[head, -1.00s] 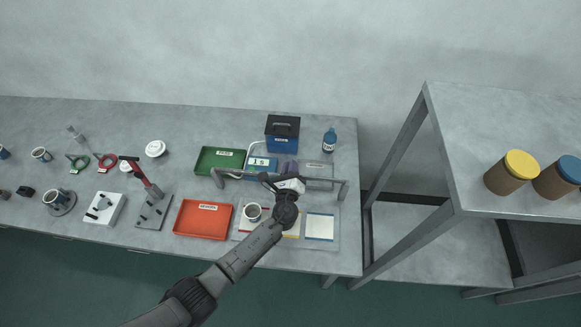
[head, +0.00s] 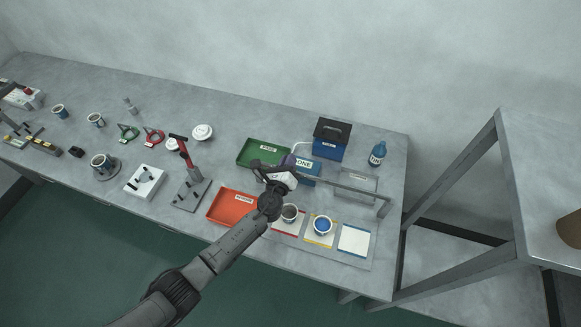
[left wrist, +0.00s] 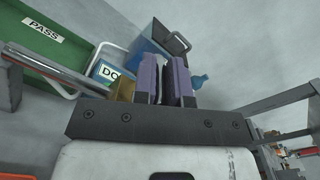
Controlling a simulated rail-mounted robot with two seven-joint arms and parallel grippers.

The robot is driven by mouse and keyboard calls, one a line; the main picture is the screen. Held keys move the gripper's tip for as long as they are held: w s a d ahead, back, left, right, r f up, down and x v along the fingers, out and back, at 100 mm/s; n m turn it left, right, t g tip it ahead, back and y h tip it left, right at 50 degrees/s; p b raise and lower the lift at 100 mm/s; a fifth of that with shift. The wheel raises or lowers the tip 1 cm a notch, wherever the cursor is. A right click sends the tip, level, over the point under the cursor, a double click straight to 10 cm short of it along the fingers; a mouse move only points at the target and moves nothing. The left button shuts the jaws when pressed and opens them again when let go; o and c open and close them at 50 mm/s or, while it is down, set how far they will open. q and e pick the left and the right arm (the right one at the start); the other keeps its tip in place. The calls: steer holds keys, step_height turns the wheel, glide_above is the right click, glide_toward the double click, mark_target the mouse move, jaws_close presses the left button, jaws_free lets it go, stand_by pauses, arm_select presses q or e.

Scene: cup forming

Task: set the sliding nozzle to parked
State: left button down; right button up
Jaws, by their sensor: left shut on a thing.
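The grey rail (head: 345,189) stands as a raised bar over the right part of the bench. My left gripper (head: 288,162) is at the left part of this rail. In the left wrist view its purple fingers (left wrist: 167,80) are shut on a narrow piece, taken as the sliding nozzle, which the fingers mostly hide. A brass-coloured block (left wrist: 122,90) shows just left of the fingers, at the end of the rail tube (left wrist: 45,70). My right gripper is not in view.
Below the rail, a cup (head: 290,212) stands on the red-edged mat and a blue-filled cup (head: 322,225) on the yellow-edged mat; the blue-edged mat (head: 354,240) is empty. Nearby are a DONE display (head: 306,165), green tray (head: 262,153), red tray (head: 232,206) and blue bottle (head: 377,153).

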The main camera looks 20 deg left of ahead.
arm_select(q)
steer(key=a, duration=0.7)
steer(key=shift+s+a+b, duration=0.1)
steer(key=shift+a+b, duration=0.25)
steer(key=shift+b, duration=0.05)
steer(key=shift+a, duration=0.1)
steer(key=c, duration=1.2)
jaws_free()
steer(key=shift+a, duration=0.1)
steer(key=shift+o, duration=0.2)
steer(key=s+p, duration=0.1)
steer(key=s, duration=1.3)
steer(key=shift+d, duration=0.25)
